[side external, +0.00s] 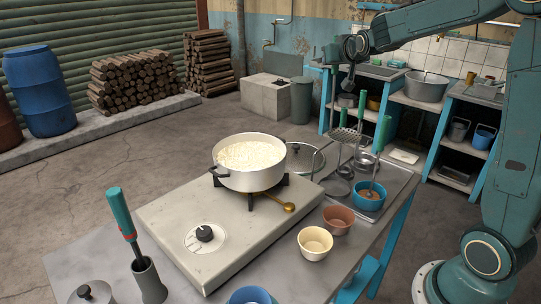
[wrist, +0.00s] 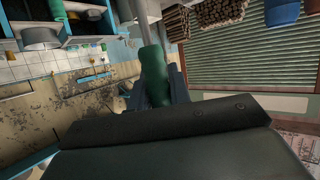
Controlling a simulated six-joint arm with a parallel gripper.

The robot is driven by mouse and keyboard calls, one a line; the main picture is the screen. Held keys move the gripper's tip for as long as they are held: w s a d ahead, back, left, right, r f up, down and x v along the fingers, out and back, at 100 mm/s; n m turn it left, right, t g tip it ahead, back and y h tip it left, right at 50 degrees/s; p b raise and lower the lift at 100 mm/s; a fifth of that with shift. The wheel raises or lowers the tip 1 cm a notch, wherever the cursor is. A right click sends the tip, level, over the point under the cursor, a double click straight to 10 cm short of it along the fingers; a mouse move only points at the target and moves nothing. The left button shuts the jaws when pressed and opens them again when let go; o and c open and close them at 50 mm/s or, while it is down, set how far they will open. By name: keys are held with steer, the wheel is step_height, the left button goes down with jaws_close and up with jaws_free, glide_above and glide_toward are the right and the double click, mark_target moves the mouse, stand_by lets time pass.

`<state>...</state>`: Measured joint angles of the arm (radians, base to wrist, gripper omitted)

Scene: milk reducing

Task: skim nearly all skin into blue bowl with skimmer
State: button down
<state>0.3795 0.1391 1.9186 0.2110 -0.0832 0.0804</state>
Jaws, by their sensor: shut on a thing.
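My gripper (side external: 350,76) is shut on a green handle (wrist: 153,72) with a metal shaft, seen up close in the wrist view. Another blue bowl (side external: 250,296) is partly cut off at the front edge.
A cream bowl (side external: 315,243) and a brown bowl (side external: 338,220) stand right of the stove (side external: 165,215). A brass spoon (side external: 289,207) lies near the burner. A glass lid (side external: 307,158) is behind the pot. A teal-handled tool (side external: 120,212) stands in a holder at left front.

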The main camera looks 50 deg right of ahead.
steer(key=w+a+n+t+y, duration=0.2)
steer(key=w+a+n+y, duration=0.6)
steer(key=w+a, duration=0.5)
steer(key=s+a+r+n+g+y, duration=0.2)
steer(key=a+n+g+y, duration=0.3)
steer(key=a+n+y, duration=0.5)
steer(key=shift+a+y, duration=0.5)
steer(key=shift+a, duration=3.3)
steer(key=shift+f, duration=0.15)
step_height(320, 180, down, 6)
steer(key=shift+f, duration=0.2)
